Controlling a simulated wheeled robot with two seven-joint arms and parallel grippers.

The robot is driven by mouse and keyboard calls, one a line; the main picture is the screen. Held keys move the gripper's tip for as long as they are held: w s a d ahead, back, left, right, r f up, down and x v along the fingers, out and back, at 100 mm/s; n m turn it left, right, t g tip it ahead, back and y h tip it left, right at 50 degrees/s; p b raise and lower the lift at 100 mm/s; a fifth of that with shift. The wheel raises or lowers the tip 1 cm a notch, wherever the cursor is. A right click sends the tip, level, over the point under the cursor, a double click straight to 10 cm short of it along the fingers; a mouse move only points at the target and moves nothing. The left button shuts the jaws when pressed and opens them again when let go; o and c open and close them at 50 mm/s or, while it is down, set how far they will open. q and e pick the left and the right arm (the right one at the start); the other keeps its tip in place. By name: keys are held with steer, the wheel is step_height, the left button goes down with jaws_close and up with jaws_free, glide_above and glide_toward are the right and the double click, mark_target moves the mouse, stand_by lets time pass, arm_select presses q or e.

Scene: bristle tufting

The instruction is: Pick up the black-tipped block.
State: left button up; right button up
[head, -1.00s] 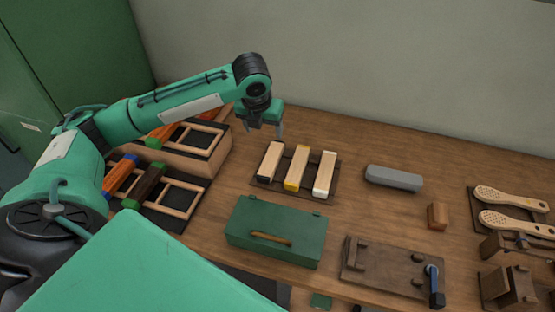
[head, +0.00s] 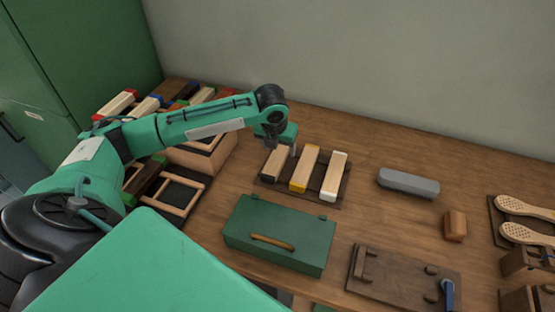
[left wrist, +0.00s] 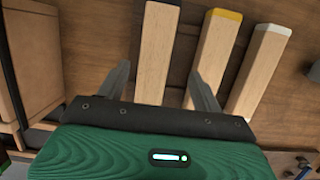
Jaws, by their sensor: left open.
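The black-tipped block (head: 273,166) is a pale wooden bar lying leftmost of three on a dark tray (head: 318,199). Its dark end faces the front; its far end is hidden by my left gripper (head: 281,149). In the left wrist view, the gripper (left wrist: 160,75) is open, with one finger on each side of the black-tipped block (left wrist: 156,50). A gap shows on both sides of the block; I cannot tell how deep the fingers reach. The yellow-tipped block (head: 304,168) and the white-tipped block (head: 334,176) lie to its right. My right gripper is out of view.
A green toolbox (head: 279,234) stands in front of the tray. A wooden case (head: 207,153) stands left of my gripper. A grey bar (head: 408,183) and a small brown block (head: 455,226) lie to the right, with free table between.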

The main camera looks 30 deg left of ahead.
mark_target(277, 157)
arm_select(q)
steer(key=shift+s+a+x, duration=0.1)
steer(key=shift+x, duration=0.8)
steer(key=shift+s+a+x, duration=0.1)
steer(key=shift+s+x, duration=0.05)
steer(key=shift+x, duration=0.75)
steer(key=shift+s+a+x, duration=0.1)
steer(key=shift+x, duration=0.8)
steer(key=c, duration=1.2)
steer(key=shift+o, duration=0.2)
